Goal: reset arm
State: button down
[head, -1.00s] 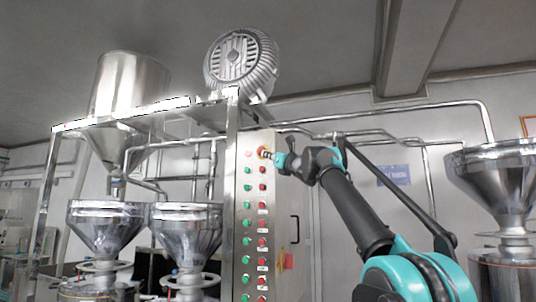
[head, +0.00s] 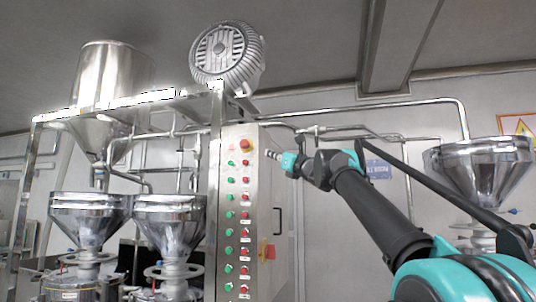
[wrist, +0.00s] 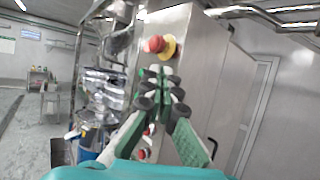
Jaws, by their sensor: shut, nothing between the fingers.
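My gripper (head: 271,154) is shut and empty at the end of my raised arm. In the head view it appears just right of a red mushroom button on a yellow base (head: 246,145), near the top of a steel control panel (head: 262,210). A gap shows between them in the picture. In the wrist view my green-and-black gripper fingers (wrist: 161,76) point toward the panel (wrist: 199,50), just below the red button (wrist: 155,44). I cannot tell the exact distance to the panel.
Columns of green and red buttons (head: 237,220) run down the panel. Steel hoppers (head: 90,218) stand to the left, another hopper (head: 482,168) to the right. A motor (head: 228,52) sits above. Pipes run along the wall behind.

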dwell(0.5)
jog(key=w+d+f+m+h, duration=0.2)
jog(key=d+f+m+h, duration=0.2)
jog(key=f+m, duration=0.45)
jog(key=w+d+f+m+h, duration=0.2)
jog(key=d+f+m+h, duration=0.35)
jog(key=f, duration=0.65)
jog(key=w+d+f+m+h, duration=0.2)
jog(key=d+f+m+h, duration=0.2)
jog(key=f+m, duration=0.5)
jog(key=s+d+f+m+g+h, duration=0.1)
jog(key=s+d+f+m+g, duration=0.2)
jog(key=f, duration=0.8)
jog(key=s+f+m+g+h, duration=0.1)
jog(key=s+f+m+g, duration=0.3)
jog(key=f, duration=0.8)
jog(key=s+a+f+m+g+y, duration=0.1)
jog(key=s+f+m, duration=0.5)
jog(key=s+f, duration=0.9)
jog(key=s+a+f+m+g+y, duration=0.1)
jog(key=s+a+f+m+g, duration=0.2)
jog(key=s+f, duration=1.1)
notch_tip(320, 180, down, 2)
jog(key=m+g, duration=0.3)
jog(key=m, duration=0.1)
jog(key=shift+s, duration=0.35)
